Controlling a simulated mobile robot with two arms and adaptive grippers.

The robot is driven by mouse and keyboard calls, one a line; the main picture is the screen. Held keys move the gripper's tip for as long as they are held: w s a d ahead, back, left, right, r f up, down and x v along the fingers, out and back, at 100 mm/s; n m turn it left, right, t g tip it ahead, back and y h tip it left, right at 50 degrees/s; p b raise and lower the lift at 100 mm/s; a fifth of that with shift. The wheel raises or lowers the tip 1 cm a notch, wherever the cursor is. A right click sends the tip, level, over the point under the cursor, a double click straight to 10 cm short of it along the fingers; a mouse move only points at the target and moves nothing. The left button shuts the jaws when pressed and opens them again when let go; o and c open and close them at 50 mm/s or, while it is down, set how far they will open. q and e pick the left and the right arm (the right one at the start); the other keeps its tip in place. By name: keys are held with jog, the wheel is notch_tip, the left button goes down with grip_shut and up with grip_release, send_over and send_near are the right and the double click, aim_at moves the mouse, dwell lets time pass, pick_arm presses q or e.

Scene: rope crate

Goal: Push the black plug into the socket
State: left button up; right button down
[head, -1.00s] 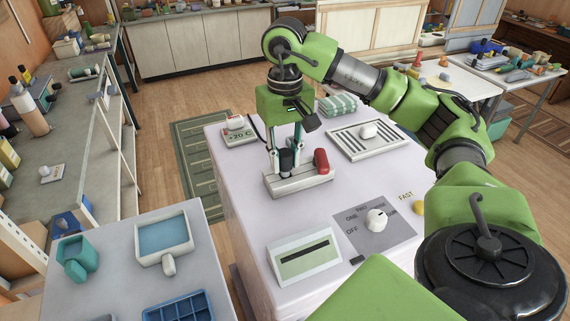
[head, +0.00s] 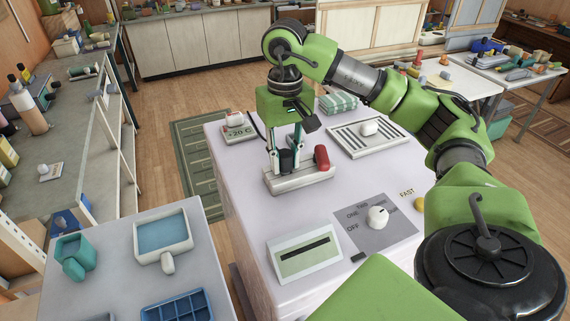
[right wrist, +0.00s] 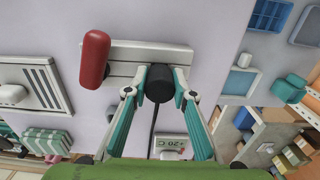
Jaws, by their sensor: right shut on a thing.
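The black plug (head: 286,160) stands upright at the left part of the pale socket strip (head: 303,183) on the white counter. My right gripper (head: 285,154) points down from above with its fingers shut on either side of the black plug. In the right wrist view, the black plug (right wrist: 160,86) sits between the two fingertips (right wrist: 161,76), against the edge of the socket strip (right wrist: 122,68). How deep it sits in the socket is hidden. A red plug (head: 321,158) stands at the strip's right end. My left gripper is out of view.
A +20 C display (head: 238,132) with a white knob is behind the strip on the left. A slatted panel (head: 367,139) and folded striped cloth (head: 338,103) are behind on the right. A dial plate (head: 372,238) and slotted panel (head: 304,257) are in front.

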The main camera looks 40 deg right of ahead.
jog(key=shift+f+b, duration=0.35)
jog(key=shift+f, duration=0.05)
dwell(0.4)
jog(key=c, duration=1.6)
grip_release()
jog(key=shift+c, duration=0.2)
jog(key=shift+r, duration=6)
